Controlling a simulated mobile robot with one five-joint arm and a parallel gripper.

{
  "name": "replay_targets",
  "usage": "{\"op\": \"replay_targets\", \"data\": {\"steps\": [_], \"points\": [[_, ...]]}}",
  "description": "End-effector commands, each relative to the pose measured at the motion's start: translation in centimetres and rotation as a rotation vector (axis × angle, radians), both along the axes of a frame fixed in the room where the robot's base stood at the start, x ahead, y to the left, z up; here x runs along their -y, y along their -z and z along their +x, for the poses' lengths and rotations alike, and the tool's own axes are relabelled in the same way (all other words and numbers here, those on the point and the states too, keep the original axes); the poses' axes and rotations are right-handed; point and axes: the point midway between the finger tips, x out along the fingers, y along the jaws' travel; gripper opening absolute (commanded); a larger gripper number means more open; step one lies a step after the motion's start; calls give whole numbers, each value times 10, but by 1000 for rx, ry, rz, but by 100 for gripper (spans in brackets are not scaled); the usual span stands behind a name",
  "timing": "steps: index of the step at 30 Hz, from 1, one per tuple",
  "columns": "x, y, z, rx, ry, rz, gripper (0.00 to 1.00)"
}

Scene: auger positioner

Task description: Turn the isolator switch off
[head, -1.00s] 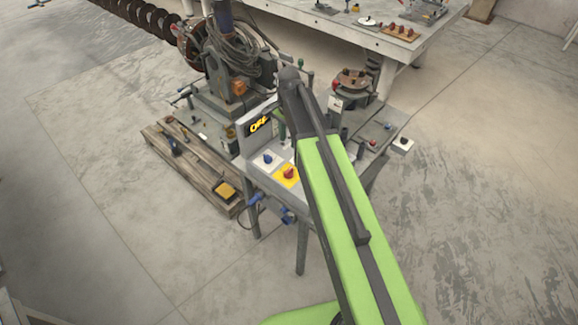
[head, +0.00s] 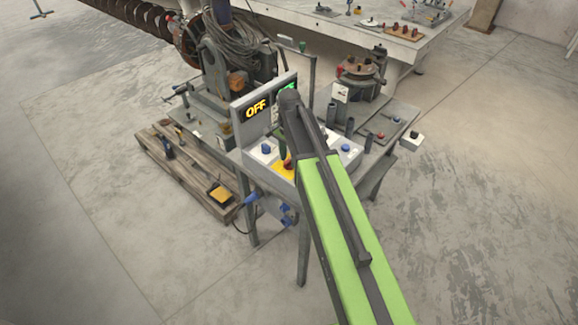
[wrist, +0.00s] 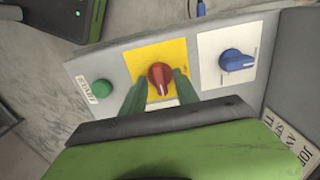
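The isolator switch looks to be the red rotary knob (wrist: 161,75) on a yellow plate (wrist: 133,57) of the grey control panel. In the head view the red knob (head: 288,164) shows just left of my arm, which partly covers its yellow plate (head: 280,171). My gripper (wrist: 160,80) has its two green fingers on either side of the red knob in the wrist view, with small gaps visible. Whether they touch it is unclear. In the head view my gripper is mostly hidden behind my arm.
Blue knobs on white plates (head: 266,149) (wrist: 237,60) and a green button (wrist: 103,88) sit close by on the panel. An upright display (head: 256,108) reads OFF in yellow; a green display beside it is partly covered. A wooden pallet (head: 190,185) lies left; open floor lies right.

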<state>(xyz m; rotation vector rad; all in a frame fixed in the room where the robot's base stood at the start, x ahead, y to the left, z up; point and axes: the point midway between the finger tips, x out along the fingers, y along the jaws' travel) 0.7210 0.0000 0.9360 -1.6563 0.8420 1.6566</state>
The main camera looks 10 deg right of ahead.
Motion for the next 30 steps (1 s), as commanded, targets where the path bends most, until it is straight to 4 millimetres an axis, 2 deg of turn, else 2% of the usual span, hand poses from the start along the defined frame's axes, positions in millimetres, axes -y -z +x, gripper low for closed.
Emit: {"op": "replay_targets", "data": {"steps": [7,15,30], "points": [[0,0,0,0,1,0,36],[1,0,0,0,1,0,1],[1,0,0,-1,-35,-1,0]]}}
